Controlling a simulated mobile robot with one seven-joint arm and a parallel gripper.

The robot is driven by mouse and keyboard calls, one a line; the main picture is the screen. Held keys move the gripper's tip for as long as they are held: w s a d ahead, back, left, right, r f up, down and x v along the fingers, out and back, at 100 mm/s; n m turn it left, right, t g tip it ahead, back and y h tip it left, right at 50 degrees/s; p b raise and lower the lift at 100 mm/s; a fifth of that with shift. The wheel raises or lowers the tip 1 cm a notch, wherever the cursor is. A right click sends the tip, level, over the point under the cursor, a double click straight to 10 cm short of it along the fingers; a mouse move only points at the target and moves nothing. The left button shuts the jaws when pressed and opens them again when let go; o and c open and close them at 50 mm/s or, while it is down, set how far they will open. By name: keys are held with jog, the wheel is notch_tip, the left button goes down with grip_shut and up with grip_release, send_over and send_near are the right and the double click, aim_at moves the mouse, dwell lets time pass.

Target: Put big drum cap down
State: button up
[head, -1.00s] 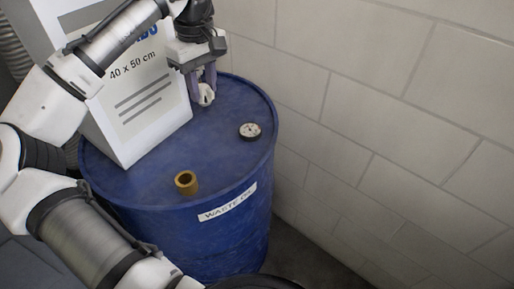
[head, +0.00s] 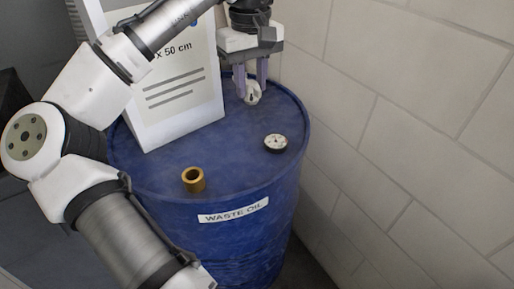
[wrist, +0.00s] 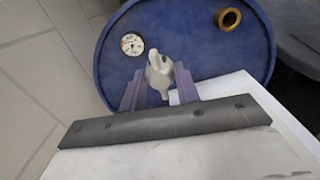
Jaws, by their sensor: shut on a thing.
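My gripper (head: 250,86) is shut on a small whitish-grey, lobed piece, which I take to be the big drum cap (head: 253,96). In the wrist view, the cap (wrist: 159,76) sits between the two purple-grey fingers (wrist: 160,88) and points away from the palm. The blue drum (head: 235,165) stands upright, with a "WASTE OIL" label on its side. The cap is over the far part of the drum's top, next to the white box. I cannot tell whether it touches the lid.
A tall white box (head: 180,105) stands on the drum's left part. A round white-faced dial (head: 275,143) lies near the right rim and a brass ring (head: 193,180) near the front. The middle of the lid is clear. A block wall (head: 400,120) stands close on the right.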

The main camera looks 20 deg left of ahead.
aim_at(251, 100)
notch_tip(251, 100, down, 16)
jog(key=shift+f+p, duration=0.25)
jog(key=shift+p, duration=0.15)
jog(key=shift+f, duration=0.1)
jog(key=o, duration=1.1)
notch_tip(251, 100, up, 12)
jog(key=shift+r+b, duration=0.15)
jog(key=shift+b, duration=0.4)
